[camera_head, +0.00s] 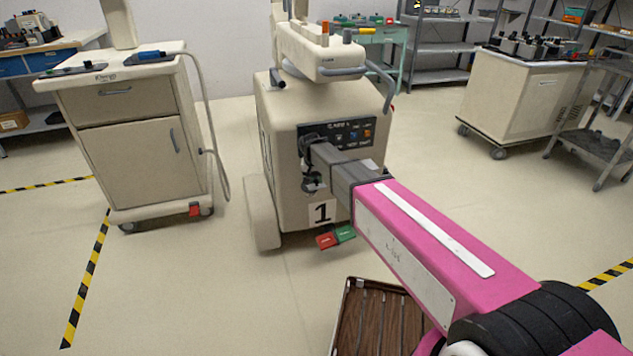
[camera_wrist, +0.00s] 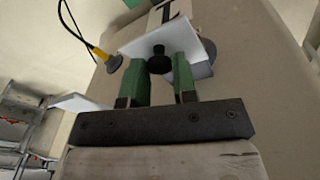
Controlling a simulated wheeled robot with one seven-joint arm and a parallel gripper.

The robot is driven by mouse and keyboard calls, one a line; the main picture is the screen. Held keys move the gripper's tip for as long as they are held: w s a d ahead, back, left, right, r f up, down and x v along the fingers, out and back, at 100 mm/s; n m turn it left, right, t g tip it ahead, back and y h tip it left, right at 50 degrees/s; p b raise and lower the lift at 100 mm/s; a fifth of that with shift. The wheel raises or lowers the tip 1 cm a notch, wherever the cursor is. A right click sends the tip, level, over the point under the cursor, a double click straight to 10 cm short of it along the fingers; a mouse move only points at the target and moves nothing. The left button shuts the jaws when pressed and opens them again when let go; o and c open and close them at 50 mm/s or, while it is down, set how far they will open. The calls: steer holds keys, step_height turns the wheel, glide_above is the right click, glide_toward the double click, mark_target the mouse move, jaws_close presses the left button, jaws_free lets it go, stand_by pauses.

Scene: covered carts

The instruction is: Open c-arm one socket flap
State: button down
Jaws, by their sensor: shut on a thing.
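The c-arm one (camera_head: 270,112) is a cream cart with a "1" label (camera_head: 322,212) low on its front. In the wrist view, the socket flap (camera_wrist: 187,37) is a white plate with a black knob (camera_wrist: 158,52). The plate stands tilted out from the cream body, and part of a grey round piece (camera_wrist: 204,70) shows behind it. My gripper (camera_wrist: 160,66) has its green fingers on both sides of the knob and is shut on it. In the head view, my arm reaches the cart's front and largely hides the flap and fingertips.
A yellow-ended plug on a black cable (camera_wrist: 106,58) is near the flap. A control panel (camera_head: 350,133) is beside my arm. A cream drawer cart (camera_head: 140,130) stands left, another cart (camera_head: 520,100) right. A brown tray (camera_head: 345,325) lies below my arm. Floor between carts is clear.

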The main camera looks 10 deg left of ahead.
mark_target(313, 187)
steer(key=c, duration=0.9)
jaws_free()
steer(key=r, duration=0.3)
steer(key=s+r, duration=0.1)
steer(key=r, duration=0.3)
steer(key=a+r, duration=0.1)
steer(key=r, duration=0.2)
steer(key=shift+s+r, duration=0.3)
steer(key=shift+r, duration=0.05)
